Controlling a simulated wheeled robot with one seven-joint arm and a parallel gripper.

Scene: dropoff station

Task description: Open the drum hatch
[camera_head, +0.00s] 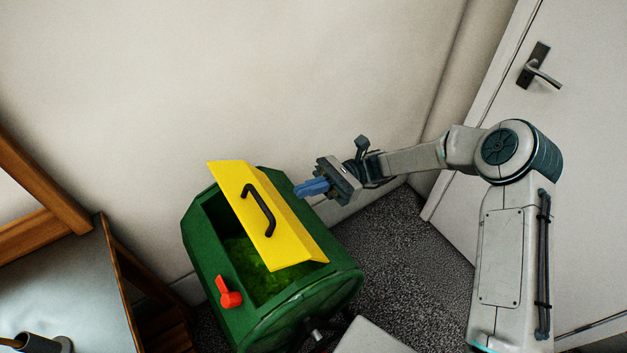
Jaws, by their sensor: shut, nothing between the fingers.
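The green drum (310,299) stands against the wall in the head view. Its yellow hatch (284,221) is raised and tilted, with a black curved handle (260,209) on its face. The opening below it shows green material (250,263) inside the drum. A red latch (228,292) sits on the drum's front side, left of the opening. My gripper (300,189) is just right of the hatch, its blue fingers shut and empty, pointing toward the hatch. It appears apart from the handle; whether it touches the hatch's far side cannot be told.
A table (62,281) with a wooden frame stands at the left, with a dark cylindrical object (36,343) on it. A white door (580,150) with a handle is at the right. Dark speckled floor (405,250) is free between drum and door.

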